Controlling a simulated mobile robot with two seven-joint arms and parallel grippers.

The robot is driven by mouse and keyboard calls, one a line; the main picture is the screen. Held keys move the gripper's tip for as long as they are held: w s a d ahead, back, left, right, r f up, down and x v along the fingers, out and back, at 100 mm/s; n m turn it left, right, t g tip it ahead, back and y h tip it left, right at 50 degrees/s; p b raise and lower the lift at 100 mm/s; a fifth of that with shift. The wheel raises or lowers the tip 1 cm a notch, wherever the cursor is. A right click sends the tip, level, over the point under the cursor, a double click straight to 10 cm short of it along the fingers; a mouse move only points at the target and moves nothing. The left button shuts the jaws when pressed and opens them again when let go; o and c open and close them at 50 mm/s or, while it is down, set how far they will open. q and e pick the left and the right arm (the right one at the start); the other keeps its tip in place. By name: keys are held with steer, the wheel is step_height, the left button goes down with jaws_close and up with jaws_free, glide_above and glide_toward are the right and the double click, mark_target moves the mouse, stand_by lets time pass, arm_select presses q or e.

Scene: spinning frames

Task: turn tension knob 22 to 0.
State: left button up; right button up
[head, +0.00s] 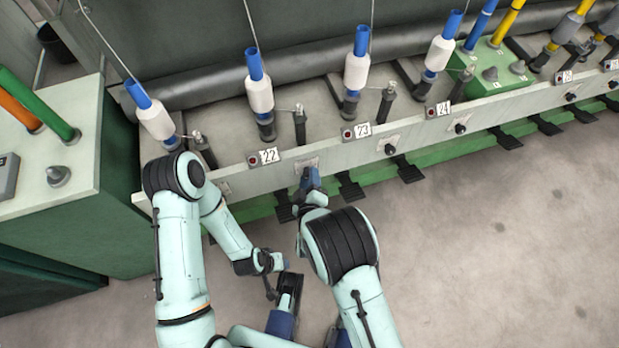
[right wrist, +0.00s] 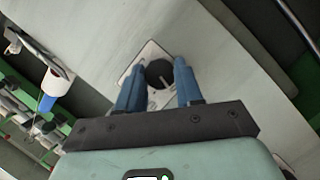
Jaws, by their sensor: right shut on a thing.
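Tension knob 22 (right wrist: 158,73) is a small black round knob on a pale square plate (right wrist: 146,55) on the machine's front rail. A light mark shows on the knob's face, but I cannot read a scale. In the head view the plate (head: 305,164) sits right of the label 22 (head: 264,158). My right gripper (head: 308,175) is at this plate and hides most of the knob. In the right wrist view its blue fingers (right wrist: 157,80) stand on either side of the knob, shut on it. My left arm is bent at the left; its gripper is not clear.
Labels 73 (head: 357,131) and 24 (head: 438,110) mark further stations along the rail (head: 340,158), each with a similar knob. White bobbins (head: 260,95) on blue holders stand above. Black pedals (head: 350,190) stick out below. A cabinet (head: 95,200) stands at left. The floor at right is clear.

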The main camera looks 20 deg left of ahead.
stand_by(0.4)
steer(key=o, duration=1)
arm_select(q)
steer(key=shift+g+h, duration=0.3)
steer(key=shift+g, duration=0.3)
steer(key=s+r, duration=0.1)
steer(key=s+d+r+p, duration=0.1)
steer(key=s+d+p, duration=0.1)
steer(key=shift+s+r, duration=0.4)
arm_select(e)
steer(key=v, duration=1.3)
steer(key=shift+s+d, duration=0.1)
steer(key=shift+s, duration=0.1)
